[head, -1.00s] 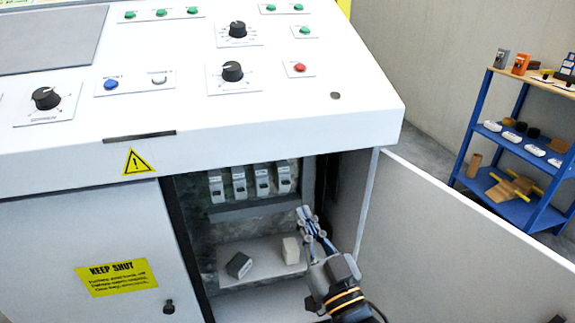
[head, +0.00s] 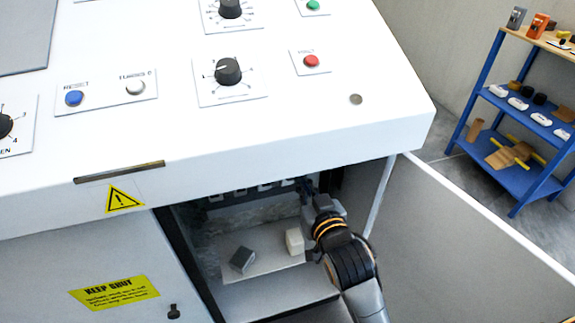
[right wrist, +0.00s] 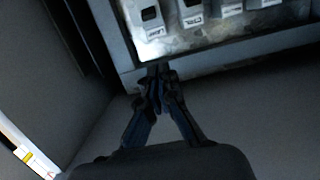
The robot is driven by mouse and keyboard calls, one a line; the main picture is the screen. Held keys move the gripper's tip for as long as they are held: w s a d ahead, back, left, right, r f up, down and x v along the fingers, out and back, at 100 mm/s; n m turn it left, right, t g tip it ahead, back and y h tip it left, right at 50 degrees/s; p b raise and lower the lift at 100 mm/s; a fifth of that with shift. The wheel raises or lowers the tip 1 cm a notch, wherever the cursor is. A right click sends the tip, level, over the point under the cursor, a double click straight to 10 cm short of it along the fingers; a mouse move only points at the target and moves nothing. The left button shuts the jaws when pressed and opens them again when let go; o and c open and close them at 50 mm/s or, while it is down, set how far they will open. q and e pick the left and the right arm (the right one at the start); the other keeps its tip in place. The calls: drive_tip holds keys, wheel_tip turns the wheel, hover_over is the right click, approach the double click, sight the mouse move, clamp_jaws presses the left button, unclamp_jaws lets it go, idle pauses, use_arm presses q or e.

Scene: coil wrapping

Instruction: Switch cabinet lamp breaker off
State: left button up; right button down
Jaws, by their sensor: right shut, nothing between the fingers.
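The open cabinet holds a row of several white breakers (head: 238,192) under the panel's overhang, which hides their upper parts in the head view. My right gripper (head: 304,187) reaches into the cabinet at the row's right end. Its closed, empty fingers (right wrist: 156,75) point at the end breaker's edge; I cannot tell whether they touch. The lever positions are unclear. My left gripper is not in view.
A dark grey block (head: 243,259) and a pale block (head: 294,241) sit on the cabinet shelf (head: 268,262) below the breakers. The open door (head: 460,235) stands to the right of my arm. The white control panel (head: 300,120) overhangs the opening.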

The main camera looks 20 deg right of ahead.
drive_tip(key=w, duration=0.3)
drive_tip(key=w+f+b, duration=0.1)
drive_tip(key=w, duration=0.5)
drive_tip(key=shift+w+a+f, duration=0.15)
drive_tip(key=shift+w, duration=0.05)
drive_tip(key=shift+s+f+b, duration=0.25)
drive_tip(key=shift+f, duration=0.35)
drive_tip(key=shift+s+f+b, duration=0.25)
drive_tip(key=shift+f, duration=0.3)
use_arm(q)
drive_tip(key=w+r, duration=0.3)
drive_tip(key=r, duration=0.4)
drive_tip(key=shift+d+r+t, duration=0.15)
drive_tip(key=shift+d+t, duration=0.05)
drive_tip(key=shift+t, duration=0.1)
use_arm(e)
drive_tip(key=shift+s+f, duration=0.45)
drive_tip(key=shift+f, duration=0.15)
